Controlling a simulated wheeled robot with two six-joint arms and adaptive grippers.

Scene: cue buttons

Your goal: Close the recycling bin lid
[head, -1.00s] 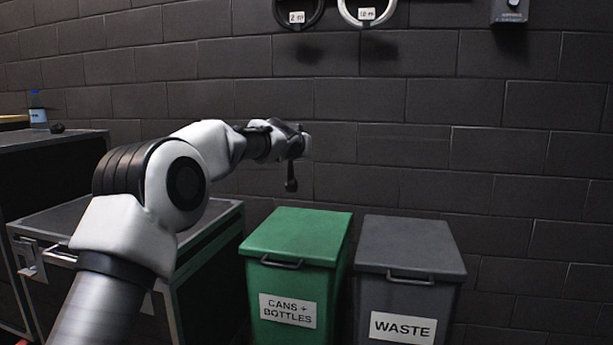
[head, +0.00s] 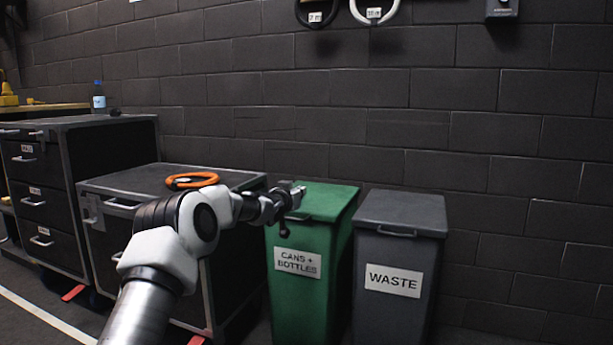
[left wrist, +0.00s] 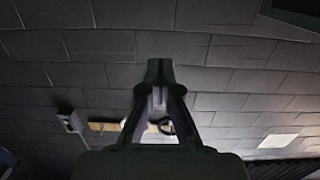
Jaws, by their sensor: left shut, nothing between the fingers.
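The green recycling bin (head: 310,265), labelled "CANS + BOTTLES", stands against the brick wall. Its green lid (head: 327,203) lies flat on the bin and looks shut; its left front part is hidden by my gripper. My left gripper (head: 297,192) is at the lid's left side in the head view; I cannot tell whether it touches the lid. In the left wrist view, its fingers (left wrist: 160,72) are together with nothing between them, against the wall. My right gripper is in neither view.
A grey waste bin (head: 400,250) with its lid shut stands close to the right. A black case (head: 135,185) with an orange coil (head: 192,180) on top stands left. A drawer cabinet (head: 35,205) is further left.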

